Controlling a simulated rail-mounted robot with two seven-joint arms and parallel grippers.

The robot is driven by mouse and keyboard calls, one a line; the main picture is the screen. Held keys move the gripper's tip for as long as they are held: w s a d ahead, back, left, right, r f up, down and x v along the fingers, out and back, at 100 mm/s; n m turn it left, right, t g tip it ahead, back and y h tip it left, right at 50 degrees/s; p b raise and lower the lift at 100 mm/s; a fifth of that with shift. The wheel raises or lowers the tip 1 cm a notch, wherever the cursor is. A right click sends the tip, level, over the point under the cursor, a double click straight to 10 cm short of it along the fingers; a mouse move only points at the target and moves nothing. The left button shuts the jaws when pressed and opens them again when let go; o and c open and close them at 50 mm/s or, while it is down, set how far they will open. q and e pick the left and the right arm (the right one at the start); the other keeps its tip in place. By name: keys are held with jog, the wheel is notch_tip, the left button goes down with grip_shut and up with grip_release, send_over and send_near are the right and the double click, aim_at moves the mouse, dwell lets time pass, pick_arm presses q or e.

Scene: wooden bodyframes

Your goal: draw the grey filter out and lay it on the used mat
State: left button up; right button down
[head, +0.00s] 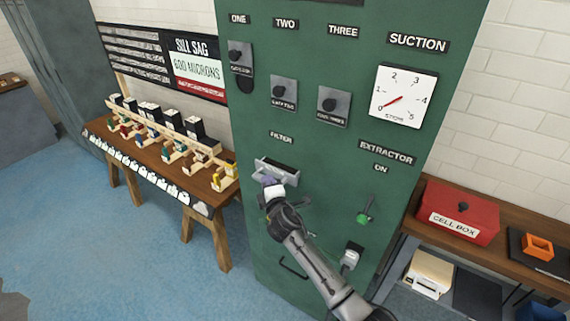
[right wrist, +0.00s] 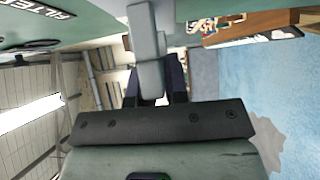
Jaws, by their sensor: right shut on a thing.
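The grey filter (head: 279,168) shows at the slot under the FILTER label on the green cabinet (head: 320,170). My right gripper (head: 270,184) is in front of it, at the slot's lower left. In the right wrist view, the filter's grey handle-like block (right wrist: 149,76) lies between the dark fingers of my right gripper (right wrist: 152,90), which is shut on it. How far the filter sits out of the slot is hard to tell. No used mat can be made out for certain. My left gripper is out of view.
A wooden bench (head: 125,170) with small parts stands left. A shelf at right holds a red CELL BOX (head: 459,212) and an orange block (head: 537,246) on a dark sheet. Blue floor is clear.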

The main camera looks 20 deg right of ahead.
jog(key=s+a+p, duration=0.1)
jog(key=s+a, duration=0.4)
jog(key=a, duration=0.3)
jog(key=shift+a, duration=0.25)
dwell(1.1)
jog(key=shift+s, duration=0.1)
dwell(0.5)
